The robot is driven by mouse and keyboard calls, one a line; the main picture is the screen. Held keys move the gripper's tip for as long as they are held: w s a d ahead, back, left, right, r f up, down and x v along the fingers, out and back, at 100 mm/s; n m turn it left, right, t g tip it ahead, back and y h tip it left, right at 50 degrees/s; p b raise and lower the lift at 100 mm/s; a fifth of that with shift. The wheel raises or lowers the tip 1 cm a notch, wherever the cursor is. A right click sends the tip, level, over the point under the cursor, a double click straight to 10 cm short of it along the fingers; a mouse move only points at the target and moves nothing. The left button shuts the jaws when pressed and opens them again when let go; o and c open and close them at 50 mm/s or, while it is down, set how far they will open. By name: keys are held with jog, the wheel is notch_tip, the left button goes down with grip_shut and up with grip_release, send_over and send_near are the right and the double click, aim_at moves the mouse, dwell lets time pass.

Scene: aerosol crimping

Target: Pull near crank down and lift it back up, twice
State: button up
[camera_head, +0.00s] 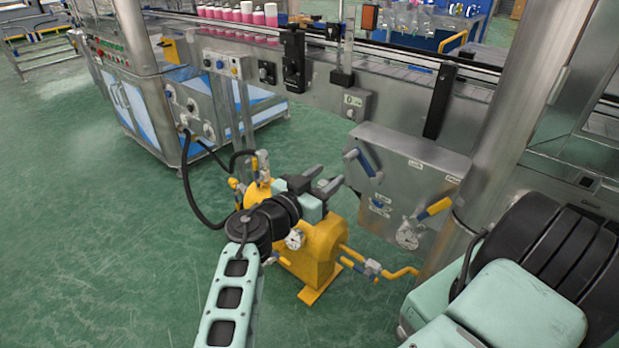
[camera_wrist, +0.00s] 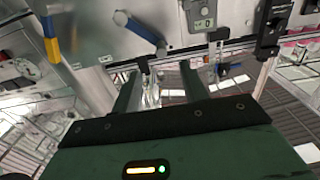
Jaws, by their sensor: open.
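A crank with a yellow grip and blue collar (camera_head: 434,209) is on the lower right of a steel panel (camera_head: 400,160). It slants up to the right from a round hub (camera_head: 407,236). A second crank with a blue grip (camera_head: 364,162) is on the panel's upper left, slanting. My gripper (camera_head: 322,179) is left of the panel, apart from both cranks, open and empty. In the wrist view, the blue crank (camera_wrist: 138,29) is beyond and above my open fingers (camera_wrist: 160,72). The yellow crank (camera_wrist: 49,38) is at the upper left, partly cut off.
A yellow pump-like unit (camera_head: 312,250) with pipes and a valve stands on the floor below my gripper. A black hose (camera_head: 190,200) hangs at the left. A conveyor with pink and white cans (camera_head: 240,14) runs behind. A thick steel column (camera_head: 500,130) stands right of the panel.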

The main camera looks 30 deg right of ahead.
aim_at(345, 161)
jog(key=p+x, duration=0.4)
jog(key=x, duration=0.3)
jog(key=shift+w+d+r, duration=0.1)
jog(key=shift+w+d, duration=0.15)
jog(key=shift+d, duration=0.05)
jog(key=shift+w+d, duration=0.2)
jog(key=shift+d, duration=0.3)
grip_shut()
